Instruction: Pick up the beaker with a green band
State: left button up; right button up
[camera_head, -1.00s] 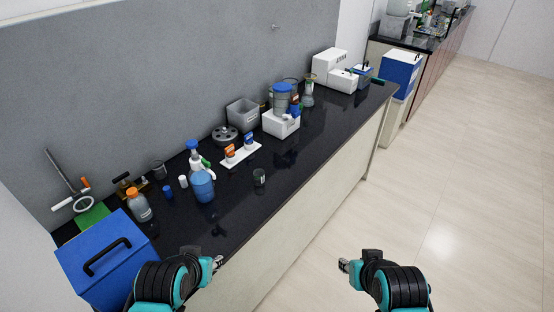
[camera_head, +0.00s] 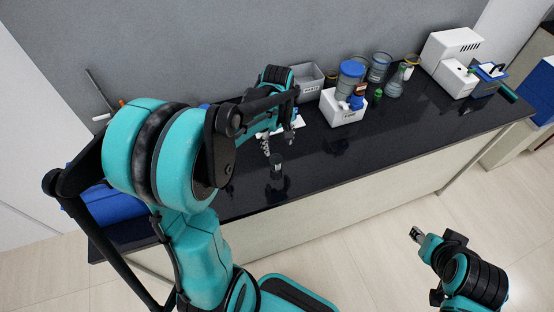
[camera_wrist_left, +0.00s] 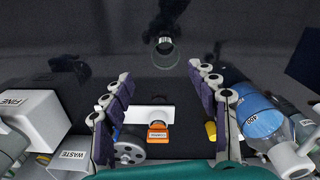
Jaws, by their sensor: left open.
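A small clear beaker (camera_head: 276,168) with a pale label stands on the black bench, near its front edge. Its rim looks faintly green in the left wrist view (camera_wrist_left: 164,54), but I cannot make out a clear green band. My left gripper (camera_head: 279,140) is open and empty over the bench, just behind the beaker in the head view. In the left wrist view its spread fingers (camera_wrist_left: 160,84) point toward the beaker, which lies beyond the tips, roughly centred between them and apart from both. My right gripper (camera_head: 416,234) is off the bench over the floor, too small to read.
A white rack (camera_wrist_left: 145,115) with an orange-labelled bottle (camera_wrist_left: 157,132) lies between the fingers, and a grey wheel (camera_wrist_left: 129,153) is beside it. A blue bottle (camera_wrist_left: 258,113) is close to the right finger. A white box (camera_head: 343,107) stands right of the beaker; the bench front there is clear.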

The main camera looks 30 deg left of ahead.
aim_at(276, 159)
pick_arm(q)
jog(key=f, duration=0.2)
jog(key=f+b, duration=0.1)
jog(key=f, duration=0.1)
jog(key=f+b, duration=0.1)
jog(key=f, duration=0.2)
jog(key=shift+s+a+f, duration=0.1)
jog(key=shift+s+a, duration=0.1)
jog(key=shift+s, duration=0.2)
jog(key=shift+f+b, duration=0.3)
jog(key=shift+f, duration=0.3)
jog(key=c, duration=1.2)
